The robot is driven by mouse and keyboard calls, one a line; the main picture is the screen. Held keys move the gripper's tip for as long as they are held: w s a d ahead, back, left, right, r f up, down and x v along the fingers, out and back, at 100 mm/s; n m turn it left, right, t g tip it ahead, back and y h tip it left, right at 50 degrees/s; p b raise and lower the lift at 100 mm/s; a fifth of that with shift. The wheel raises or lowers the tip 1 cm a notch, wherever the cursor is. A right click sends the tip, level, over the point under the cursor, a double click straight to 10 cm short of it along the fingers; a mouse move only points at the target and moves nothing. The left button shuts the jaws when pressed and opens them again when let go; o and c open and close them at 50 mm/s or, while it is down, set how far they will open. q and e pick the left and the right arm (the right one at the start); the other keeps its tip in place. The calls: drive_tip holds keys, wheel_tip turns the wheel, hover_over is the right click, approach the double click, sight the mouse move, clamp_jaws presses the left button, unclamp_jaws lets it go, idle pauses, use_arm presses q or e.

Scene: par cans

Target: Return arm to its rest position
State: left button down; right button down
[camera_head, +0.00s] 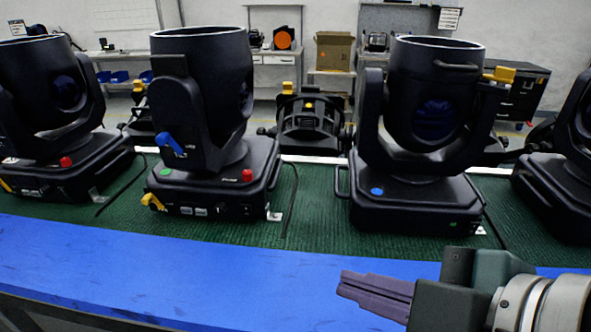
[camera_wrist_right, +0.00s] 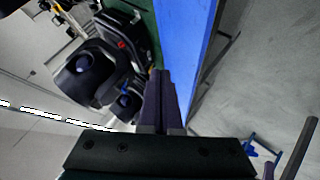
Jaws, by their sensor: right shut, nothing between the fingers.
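My right gripper (camera_head: 375,293) is at the lower right of the head view, over the blue front edge of the table, with its dark purple fingers together and empty. Its shut fingers also show in the middle of the right wrist view (camera_wrist_right: 160,98). It is in front of the black par cans and touches none of them in view. One par can (camera_head: 205,110) stands upright left of centre, and another (camera_head: 425,130) stands right of centre. My left gripper is not in view.
A green mat (camera_head: 315,210) lies under the par cans, with black cables on it. The blue edge strip (camera_head: 230,275) in front is clear. Further par cans stand at far left (camera_head: 50,110) and far right (camera_head: 565,165). A cardboard box (camera_head: 334,50) sits on a back shelf.

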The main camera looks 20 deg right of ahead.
drive_tip(key=shift+s+r, duration=0.25)
idle(0.4)
drive_tip(key=s+d+f+m+g+h+p, duration=0.1)
drive_tip(key=s+d+m+g+h+p, duration=0.15)
drive_tip(key=s+m+g, duration=0.6)
wheel_tip(320, 180, up, 27)
drive_tip(key=m+t+p, duration=0.1)
drive_tip(key=p, duration=2.6)
drive_tip(key=shift+s+d+y+p, duration=0.25)
drive_tip(key=shift+s+y+p, duration=0.15)
drive_tip(key=shift+y, duration=0.05)
